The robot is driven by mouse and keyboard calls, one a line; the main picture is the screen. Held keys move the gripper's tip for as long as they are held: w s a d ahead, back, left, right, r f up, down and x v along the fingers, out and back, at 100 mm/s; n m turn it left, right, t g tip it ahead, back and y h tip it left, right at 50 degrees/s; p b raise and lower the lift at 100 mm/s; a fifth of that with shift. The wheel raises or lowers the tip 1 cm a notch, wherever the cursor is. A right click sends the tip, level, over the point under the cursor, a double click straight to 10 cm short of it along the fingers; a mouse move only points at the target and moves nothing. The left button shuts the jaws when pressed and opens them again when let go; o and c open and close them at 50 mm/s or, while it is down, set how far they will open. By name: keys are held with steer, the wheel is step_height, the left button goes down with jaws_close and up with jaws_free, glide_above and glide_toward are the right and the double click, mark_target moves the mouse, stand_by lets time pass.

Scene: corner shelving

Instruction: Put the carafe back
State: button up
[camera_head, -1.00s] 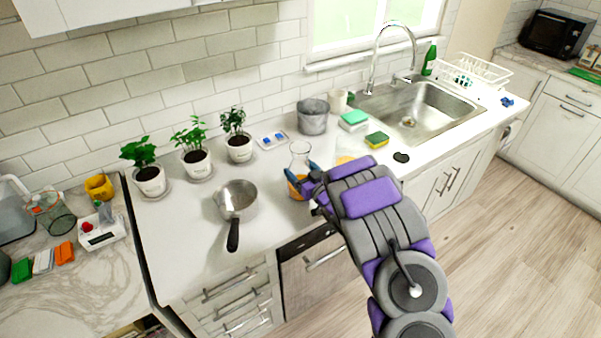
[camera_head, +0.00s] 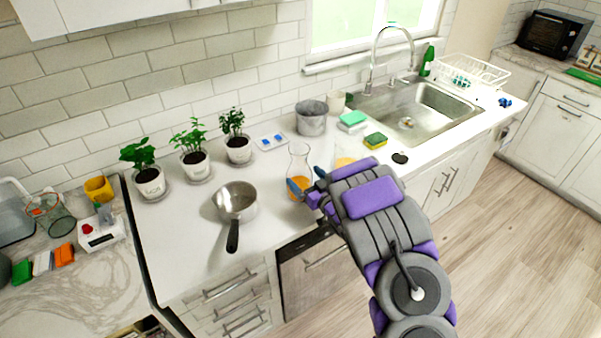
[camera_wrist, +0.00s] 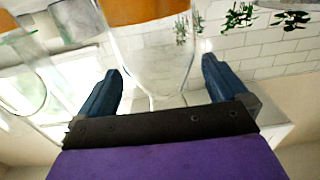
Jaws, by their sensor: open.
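The clear glass carafe (camera_head: 299,158), with orange liquid in its lower part, stands upright on the white counter right of the saucepan. My gripper (camera_head: 306,181) is open beside it, on its near right side. One blue finger overlaps the carafe's lower part in the head view; the other is to its right. In the wrist view, the carafe (camera_wrist: 150,45) shows inverted, between and beyond the open fingers of my gripper (camera_wrist: 162,88). I cannot tell whether either finger touches the glass.
Another glass with orange contents (camera_head: 345,161) stands close right of my gripper, partly hidden by my arm. A saucepan (camera_head: 236,201) stands left, its handle toward the front. Potted plants (camera_head: 194,161), a grey pot (camera_head: 311,120) and sponges (camera_head: 375,140) stand farther back.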

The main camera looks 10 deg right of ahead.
steer(key=v, duration=0.8)
steer(key=d+r+m+g+h, duration=0.2)
steer(key=d+r+g+h, duration=0.25)
steer(key=d+h, duration=0.25)
steer(key=s+d+r+m+g+h, duration=0.1)
steer(key=s+r+m+g+h, duration=0.25)
steer(key=s, duration=0.65)
steer(key=s+a+r+g+y, duration=0.1)
steer(key=s+a, duration=0.4)
steer(key=s, duration=0.6)
steer(key=s+a+r+n+g+y, duration=0.1)
steer(key=s+a+r+g, duration=0.3)
steer(key=s, duration=0.7)
steer(key=s+a+r+g+y, duration=0.2)
steer(key=s+a+g, duration=0.3)
steer(key=s, duration=0.7)
steer(key=shift+a+r+g+p, duration=0.3)
steer(key=shift+a+g+p, duration=0.1)
steer(key=shift+a, duration=0.05)
